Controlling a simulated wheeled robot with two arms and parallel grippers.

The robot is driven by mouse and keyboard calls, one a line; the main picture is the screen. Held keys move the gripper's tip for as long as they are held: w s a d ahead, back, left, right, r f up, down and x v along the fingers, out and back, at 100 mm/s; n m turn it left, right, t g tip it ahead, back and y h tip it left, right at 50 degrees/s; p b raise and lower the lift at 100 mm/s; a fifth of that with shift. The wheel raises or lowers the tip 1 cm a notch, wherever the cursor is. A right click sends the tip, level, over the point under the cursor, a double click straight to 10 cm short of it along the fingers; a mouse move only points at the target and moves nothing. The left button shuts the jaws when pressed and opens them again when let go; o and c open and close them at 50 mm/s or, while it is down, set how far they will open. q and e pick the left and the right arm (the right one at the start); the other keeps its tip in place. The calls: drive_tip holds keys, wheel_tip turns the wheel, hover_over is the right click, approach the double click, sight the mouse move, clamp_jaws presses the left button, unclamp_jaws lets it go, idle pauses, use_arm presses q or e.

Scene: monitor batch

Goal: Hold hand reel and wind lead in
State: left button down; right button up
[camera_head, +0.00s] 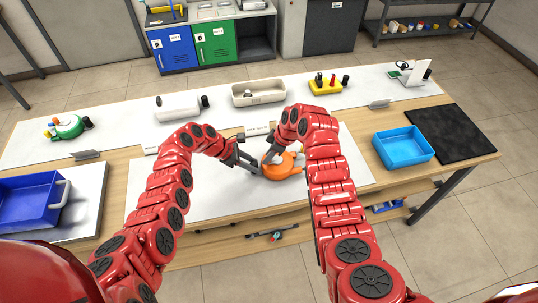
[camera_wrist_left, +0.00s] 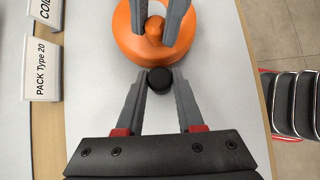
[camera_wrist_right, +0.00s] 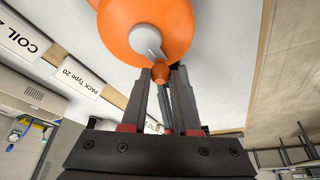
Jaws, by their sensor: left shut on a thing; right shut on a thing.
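The orange hand reel (camera_head: 283,171) lies on the white mat in front of me. In the left wrist view the reel (camera_wrist_left: 130,42) is beyond my left fingers. My left gripper (camera_head: 253,163) is shut on a black grip (camera_wrist_left: 160,80) at the reel's near side. My right gripper (camera_head: 272,154) is over the reel, shut on the small orange crank knob (camera_wrist_right: 160,73). The knob sits beside a grey hub (camera_wrist_right: 119,45) in the right wrist view. I cannot make out the lead.
A blue tray (camera_head: 403,147) and a black mat (camera_head: 446,131) are on the right. A dark blue bin (camera_head: 30,205) stands at the left.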

drive_tip(key=shift+f+m, duration=0.1)
drive_tip(key=shift+m, duration=0.2)
clamp_jaws()
drive_tip(key=shift+w+t, duration=0.1)
drive_tip(key=shift+t, duration=0.2)
drive_tip(key=m, duration=0.2)
drive_tip(key=w+m+t, duration=0.1)
drive_tip(key=m, duration=0.1)
drive_tip(key=shift+a+m+h, duration=0.15)
drive_tip(key=shift+m+h, duration=0.15)
drive_tip(key=m, duration=0.2)
drive_tip(key=w+m+t+h, duration=0.1)
drive_tip(key=m, duration=0.1)
drive_tip(key=shift+w+h, duration=0.15)
drive_tip(key=shift+h, duration=0.15)
drive_tip(key=m, duration=0.1)
drive_tip(key=m+h, duration=0.1)
drive_tip(key=m, duration=0.1)
drive_tip(key=w+m+t, duration=0.1)
drive_tip(key=m, duration=0.1)
drive_tip(key=shift+d+h, duration=0.3)
drive_tip(key=shift+d, duration=0.05)
drive_tip(key=m, duration=0.1)
drive_tip(key=m+h, duration=0.1)
drive_tip(key=m, duration=0.1)
drive_tip(key=w+d+m+h, duration=0.1)
drive_tip(key=shift+m, duration=0.4)
drive_tip(key=shift+d, duration=0.1)
drive_tip(key=o, duration=0.9)
unclamp_jaws()
